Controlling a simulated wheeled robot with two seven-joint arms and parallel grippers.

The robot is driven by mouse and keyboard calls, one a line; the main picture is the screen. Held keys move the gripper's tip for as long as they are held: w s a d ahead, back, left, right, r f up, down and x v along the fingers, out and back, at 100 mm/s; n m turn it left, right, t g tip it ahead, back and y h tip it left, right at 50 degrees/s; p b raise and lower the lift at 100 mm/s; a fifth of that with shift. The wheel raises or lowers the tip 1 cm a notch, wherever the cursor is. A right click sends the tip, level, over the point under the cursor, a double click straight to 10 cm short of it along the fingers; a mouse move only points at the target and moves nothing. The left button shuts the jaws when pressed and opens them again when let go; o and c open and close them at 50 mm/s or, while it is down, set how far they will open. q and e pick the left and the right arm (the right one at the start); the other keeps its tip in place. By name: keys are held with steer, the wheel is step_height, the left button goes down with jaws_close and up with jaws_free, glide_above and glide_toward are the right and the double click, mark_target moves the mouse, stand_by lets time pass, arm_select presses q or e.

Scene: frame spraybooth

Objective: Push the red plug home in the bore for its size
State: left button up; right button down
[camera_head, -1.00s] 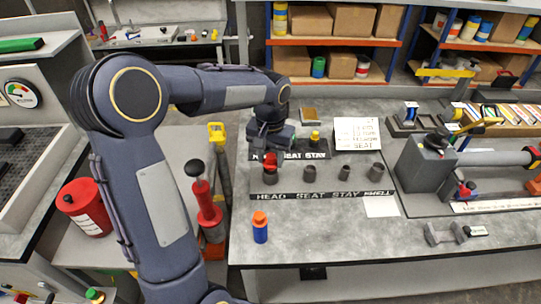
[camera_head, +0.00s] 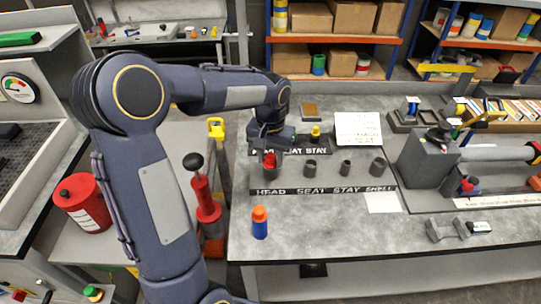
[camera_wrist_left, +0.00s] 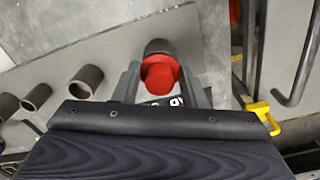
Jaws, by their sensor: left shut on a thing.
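The red plug (camera_head: 269,161) is between the fingers of my left gripper (camera_head: 268,155), which is shut on it. In the left wrist view the plug (camera_wrist_left: 160,74) shows as a red round end between the two fingers (camera_wrist_left: 161,90). It lines up with the leftmost dark grey bore (camera_head: 270,174), at or just over its mouth; how deep it sits is hidden. This bore (camera_wrist_left: 158,47) is partly covered by the plug in the wrist view. Other, open bores stand to its right (camera_head: 310,168), (camera_head: 345,168), (camera_head: 378,166). My right gripper is not in view.
A lettered strip (camera_head: 322,190) runs in front of the bores. A yellow-topped piece (camera_head: 315,132) and a white sign (camera_head: 358,129) stand behind. An orange-capped blue bottle (camera_head: 260,222) is near the front edge. A grey fixture (camera_head: 428,160) stands right. The front middle is clear.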

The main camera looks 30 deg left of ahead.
mark_target(271, 156)
arm_select(q)
steer(key=shift+f, duration=0.35)
steer(key=o, duration=1.1)
steer(key=shift+r, duration=0.1)
steer(key=shift+r, duration=0.1)
step_height(271, 156, up, 8)
steer(key=shift+f, duration=0.25)
